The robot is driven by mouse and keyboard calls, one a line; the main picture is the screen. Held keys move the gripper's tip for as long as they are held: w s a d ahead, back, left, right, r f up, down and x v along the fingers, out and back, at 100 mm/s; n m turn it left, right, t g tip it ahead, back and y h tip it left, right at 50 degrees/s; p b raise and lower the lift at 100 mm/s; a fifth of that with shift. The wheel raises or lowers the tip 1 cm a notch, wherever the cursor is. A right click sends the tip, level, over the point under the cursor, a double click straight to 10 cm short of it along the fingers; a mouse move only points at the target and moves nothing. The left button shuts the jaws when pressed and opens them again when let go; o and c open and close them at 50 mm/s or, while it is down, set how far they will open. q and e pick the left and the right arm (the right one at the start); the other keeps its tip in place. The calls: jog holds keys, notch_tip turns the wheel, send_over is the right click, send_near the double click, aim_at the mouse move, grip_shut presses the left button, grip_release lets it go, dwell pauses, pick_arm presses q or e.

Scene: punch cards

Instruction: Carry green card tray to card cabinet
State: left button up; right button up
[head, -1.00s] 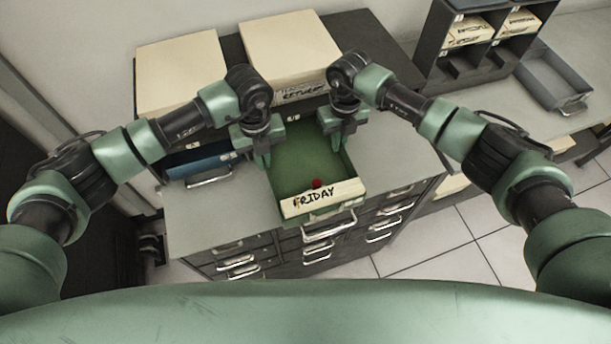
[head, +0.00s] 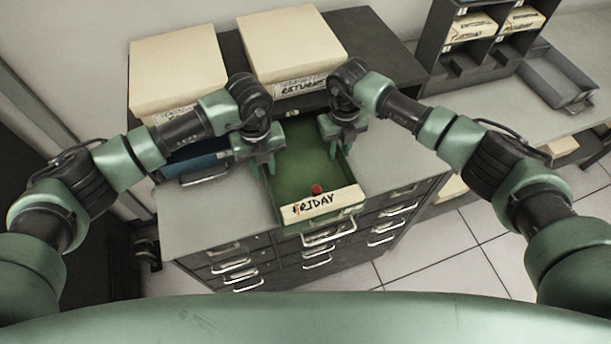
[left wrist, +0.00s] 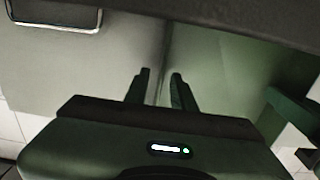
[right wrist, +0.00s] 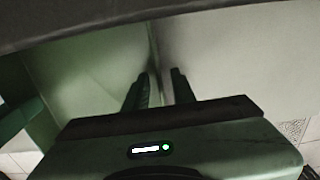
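The green card tray (head: 304,169) stands on the grey cabinet top, with a white front label reading FRIDAY and a small red knob inside the front. My left gripper (head: 265,163) is at its left wall, and my right gripper (head: 337,148) is at its right wall. In the left wrist view the fingers (left wrist: 160,82) stand close together on both sides of the thin wall. The right wrist view shows the same with the other fingers (right wrist: 160,82). Both look shut on the walls. The cabinet (head: 212,215) has several drawers with metal handles below the tray.
Two cream boxes (head: 180,70) (head: 292,45) stand behind on a dark shelf. A blue tray (head: 200,163) lies left of the green one. At the right, a dark rack (head: 440,48) and an empty grey tray (head: 556,80) stand on a counter. Tiled floor lies right of the cabinet.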

pick_arm(q)
jog(key=shift+w+r, duration=0.1)
jog(key=shift+r, duration=0.15)
pick_arm(e)
jog(key=shift+r, duration=0.1)
pick_arm(q)
notch_tip(320, 180, up, 11)
jog(key=shift+r, duration=0.2)
pick_arm(e)
notch_tip(320, 180, up, 12)
dwell(0.3)
jog(key=shift+f, duration=0.2)
dwell(0.3)
